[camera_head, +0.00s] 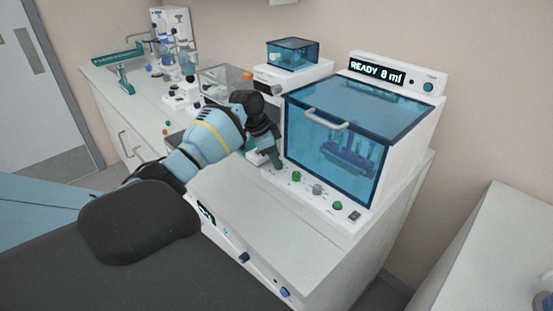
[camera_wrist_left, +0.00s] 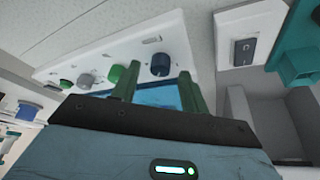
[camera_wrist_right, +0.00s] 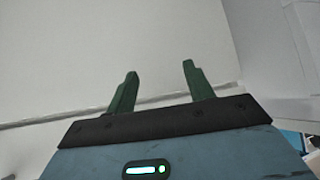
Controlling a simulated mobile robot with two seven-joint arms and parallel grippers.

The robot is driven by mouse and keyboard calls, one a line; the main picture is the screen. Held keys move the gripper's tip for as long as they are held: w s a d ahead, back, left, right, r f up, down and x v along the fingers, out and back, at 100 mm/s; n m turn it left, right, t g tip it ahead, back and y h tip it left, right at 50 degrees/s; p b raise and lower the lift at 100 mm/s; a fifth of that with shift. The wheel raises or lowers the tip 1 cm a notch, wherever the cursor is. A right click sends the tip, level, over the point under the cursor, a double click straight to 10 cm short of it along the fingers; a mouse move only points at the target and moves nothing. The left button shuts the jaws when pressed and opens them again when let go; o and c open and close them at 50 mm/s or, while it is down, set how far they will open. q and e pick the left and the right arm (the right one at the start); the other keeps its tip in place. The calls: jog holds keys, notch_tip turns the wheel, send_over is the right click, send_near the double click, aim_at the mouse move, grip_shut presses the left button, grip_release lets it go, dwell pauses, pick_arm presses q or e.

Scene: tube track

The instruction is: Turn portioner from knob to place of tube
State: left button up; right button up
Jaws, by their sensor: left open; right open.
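The white machine with a transparent blue lid (camera_head: 335,128) and a "READY 8 ml" display (camera_head: 376,71) stands at the counter's right end. Its front panel carries a green knob (camera_head: 297,176), a grey knob (camera_head: 317,190) and another green knob (camera_head: 337,205). My left gripper (camera_head: 276,162) is open at the panel's left end. In the left wrist view, a dark blue knob (camera_wrist_left: 160,65) appears between its green fingertips (camera_wrist_left: 157,76); contact cannot be told. My right gripper (camera_wrist_right: 159,70) is open and empty, facing a pale surface. It is outside the head view.
A small blue-lidded device (camera_head: 292,53) stands behind the machine's left side. The counter strip (camera_head: 250,205) before the machine is clear.

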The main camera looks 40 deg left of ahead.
aim_at(267, 170)
pick_arm(q)
jog(key=v, duration=0.6)
jog(key=shift+r, duration=0.25)
jog(key=shift+s+a+f, duration=0.1)
